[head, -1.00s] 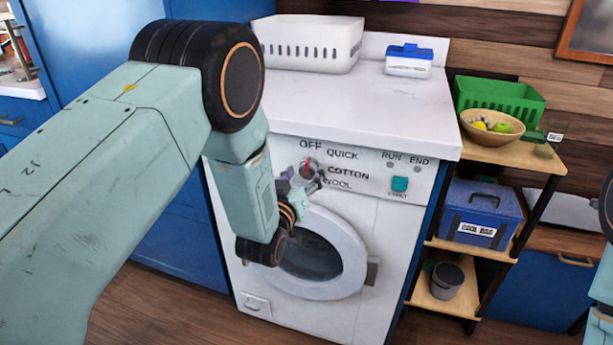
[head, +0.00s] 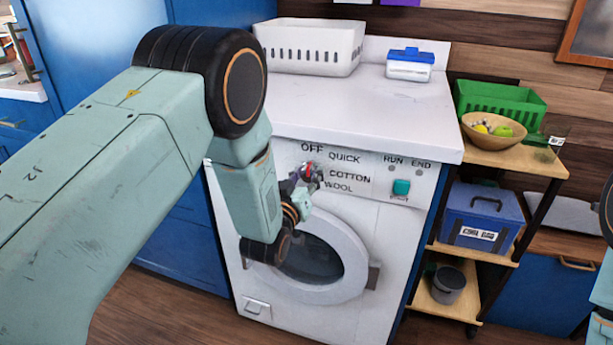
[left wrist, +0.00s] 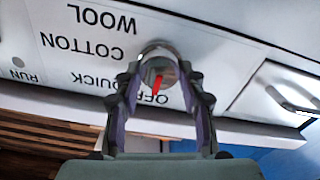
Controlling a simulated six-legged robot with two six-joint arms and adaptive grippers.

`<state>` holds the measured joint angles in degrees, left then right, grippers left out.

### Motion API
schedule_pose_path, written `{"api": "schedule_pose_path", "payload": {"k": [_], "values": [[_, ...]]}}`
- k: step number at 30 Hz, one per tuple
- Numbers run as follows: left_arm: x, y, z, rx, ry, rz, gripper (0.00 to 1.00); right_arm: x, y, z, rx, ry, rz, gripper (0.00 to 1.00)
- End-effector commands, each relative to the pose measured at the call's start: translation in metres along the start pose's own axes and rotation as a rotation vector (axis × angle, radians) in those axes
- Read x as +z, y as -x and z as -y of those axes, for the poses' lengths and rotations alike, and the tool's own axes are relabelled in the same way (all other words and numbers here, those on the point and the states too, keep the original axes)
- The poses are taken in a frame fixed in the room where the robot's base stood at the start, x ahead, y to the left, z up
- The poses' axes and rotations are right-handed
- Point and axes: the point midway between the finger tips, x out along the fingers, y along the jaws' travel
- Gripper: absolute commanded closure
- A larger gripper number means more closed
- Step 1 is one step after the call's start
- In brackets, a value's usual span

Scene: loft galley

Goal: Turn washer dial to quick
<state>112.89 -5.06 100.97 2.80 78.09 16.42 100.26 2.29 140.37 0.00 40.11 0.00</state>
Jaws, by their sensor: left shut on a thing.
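The white washer (head: 390,250) stands ahead with its round door below the control panel. The dial (left wrist: 158,52) shows in the left wrist view, which is upside down. Its red pointer faces the OFF label (left wrist: 150,98). QUICK (left wrist: 92,79), COTTON and WOOL labels run around one side. My left gripper (left wrist: 160,72) has its two fingers on either side of the dial and is shut on it. In the head view my left gripper (head: 308,176) covers much of the dial. My right gripper is not in view; only bits of the right arm show at the right edge.
A white basket (head: 310,62) and a blue-lidded tub (head: 409,70) stand on the washer top. A shelf at right holds a green basket (head: 497,97), fruit bowl (head: 490,137), blue box (head: 482,212) and bucket (head: 447,283).

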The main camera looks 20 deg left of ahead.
Motion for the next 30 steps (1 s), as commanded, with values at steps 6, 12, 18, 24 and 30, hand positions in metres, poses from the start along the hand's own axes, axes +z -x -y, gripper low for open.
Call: {"api": "schedule_pose_path", "payload": {"k": [6, 12, 18, 24, 30], "values": [[0.0, 0.0, 0.0, 0.0, -0.009, 0.001, 0.92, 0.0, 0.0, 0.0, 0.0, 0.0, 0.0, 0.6], [0.0, 0.0, -0.001, 0.0, -0.074, 0.001, 0.92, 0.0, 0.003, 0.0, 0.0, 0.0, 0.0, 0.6], [0.0, 0.0, -0.002, 0.0, -0.215, 0.001, 0.92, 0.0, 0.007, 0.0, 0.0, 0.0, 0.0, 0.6], [0.0, 0.0, -0.002, 0.0, -0.387, 0.001, 0.92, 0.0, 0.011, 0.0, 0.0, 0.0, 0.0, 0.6], [0.001, 0.0, -0.003, 0.001, -0.546, 0.001, 0.92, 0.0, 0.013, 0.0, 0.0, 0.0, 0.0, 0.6]]}}
